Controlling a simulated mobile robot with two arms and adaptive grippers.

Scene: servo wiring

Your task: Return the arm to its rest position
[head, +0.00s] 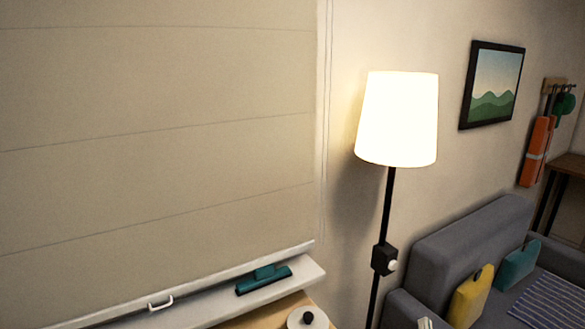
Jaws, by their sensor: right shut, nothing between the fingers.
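Neither of my grippers can be made out in the head view, and no arm of mine can be recognised. The view looks across a room at a window blind, a lit lamp and a sofa. How my arms are posed cannot be seen from here.
A beige blind (160,130) covers the left, above a pale sill (210,307) holding a teal squeegee-like tool (264,280). A lit floor lamp (398,120) has a black box (384,259) on its pole. A grey sofa (455,245) with cushions stands right. A white round object (300,319) is at the bottom.

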